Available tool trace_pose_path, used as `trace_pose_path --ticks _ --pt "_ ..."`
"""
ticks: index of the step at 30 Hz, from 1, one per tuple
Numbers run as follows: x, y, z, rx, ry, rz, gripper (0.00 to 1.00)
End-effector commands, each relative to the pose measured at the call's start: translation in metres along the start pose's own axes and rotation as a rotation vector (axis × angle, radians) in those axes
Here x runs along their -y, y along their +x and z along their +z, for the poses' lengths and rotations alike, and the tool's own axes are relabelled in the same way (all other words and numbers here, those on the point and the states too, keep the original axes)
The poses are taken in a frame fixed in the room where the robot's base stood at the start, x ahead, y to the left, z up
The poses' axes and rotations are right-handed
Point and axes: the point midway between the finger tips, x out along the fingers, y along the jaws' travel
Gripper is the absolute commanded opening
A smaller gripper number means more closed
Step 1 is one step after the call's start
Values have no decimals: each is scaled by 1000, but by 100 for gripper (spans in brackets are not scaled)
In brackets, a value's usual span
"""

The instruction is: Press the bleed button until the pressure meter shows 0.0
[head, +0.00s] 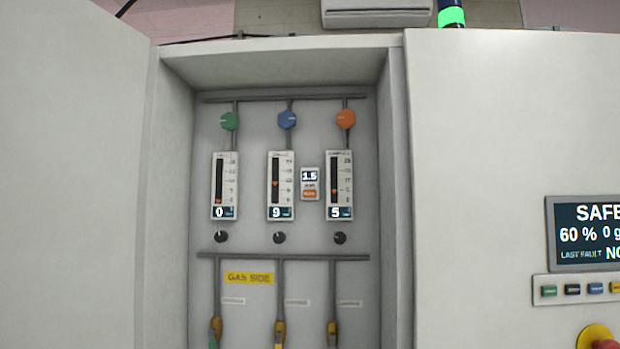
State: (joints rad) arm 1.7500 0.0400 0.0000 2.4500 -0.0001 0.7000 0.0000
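In the head view, a small white pressure meter (309,176) sits between the middle and right flow gauges inside the open cabinet. Its dark display reads 1.5. An orange button (309,194) with small unreadable lettering is at the lower part of the same unit; it looks like the bleed button. My gripper is not in view, and nothing touches the button.
Left gauge (225,186) reads 0, middle gauge (280,186) 9, right gauge (339,186) 5. Green (229,120), blue (287,119) and orange (345,118) knobs sit above. An open door (70,180) stands left; a status screen (590,232) is right.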

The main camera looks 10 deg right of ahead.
Motion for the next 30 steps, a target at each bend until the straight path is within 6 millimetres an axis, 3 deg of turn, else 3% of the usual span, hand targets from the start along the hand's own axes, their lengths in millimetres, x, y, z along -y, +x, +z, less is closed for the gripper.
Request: trace_pose_path --ticks 1,12,30 --pt "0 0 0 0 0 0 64" --pt "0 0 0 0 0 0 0" --pt "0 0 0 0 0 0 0"
